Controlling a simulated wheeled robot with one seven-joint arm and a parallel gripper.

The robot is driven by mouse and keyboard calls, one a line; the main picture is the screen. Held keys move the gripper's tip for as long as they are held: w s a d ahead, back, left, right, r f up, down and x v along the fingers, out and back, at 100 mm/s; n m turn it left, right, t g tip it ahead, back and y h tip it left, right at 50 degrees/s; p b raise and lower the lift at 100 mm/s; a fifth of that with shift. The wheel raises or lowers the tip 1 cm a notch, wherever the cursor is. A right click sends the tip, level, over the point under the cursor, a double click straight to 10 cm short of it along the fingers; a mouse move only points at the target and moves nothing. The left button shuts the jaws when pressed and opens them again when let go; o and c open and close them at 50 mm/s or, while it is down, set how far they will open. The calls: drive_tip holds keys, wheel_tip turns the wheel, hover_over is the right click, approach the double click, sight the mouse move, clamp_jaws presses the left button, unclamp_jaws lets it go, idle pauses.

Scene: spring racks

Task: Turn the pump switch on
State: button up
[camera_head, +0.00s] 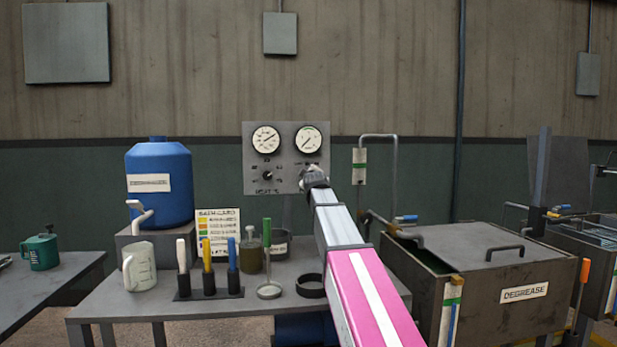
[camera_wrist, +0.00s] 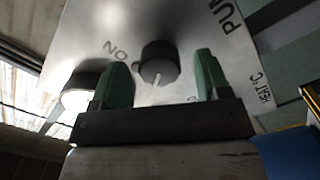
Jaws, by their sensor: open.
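The pump switch, a dark round knob (camera_wrist: 158,60) with a pale pointer line, is on the grey panel (camera_wrist: 190,25) in the wrist view. An "ON" mark lies to its left and "PUMP" lettering to its right, both rotated. The pointer line points toward the bottom of the picture, not at the ON mark. My gripper (camera_wrist: 160,78) is open, with one green finger on each side of the knob in the picture. I cannot tell whether the fingers touch it. In the head view my gripper (camera_head: 314,179) covers the panel's lower right, hiding the switch.
The panel also carries two gauges (camera_head: 266,139) and a heat knob (camera_head: 267,175) beside my gripper. Below are a bench (camera_head: 130,303) with handled tools, a jug (camera_head: 140,267) and a blue tank (camera_head: 160,190). A degrease tank (camera_head: 480,295) stands right, near a bent pipe (camera_head: 395,170).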

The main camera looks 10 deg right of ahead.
drive_tip(key=shift+w, duration=1.15)
drive_tip(key=c, duration=0.9)
drive_tip(key=shift+c, duration=0.2)
drive_tip(key=shift+m, duration=0.3)
drive_tip(key=m, duration=1.1)
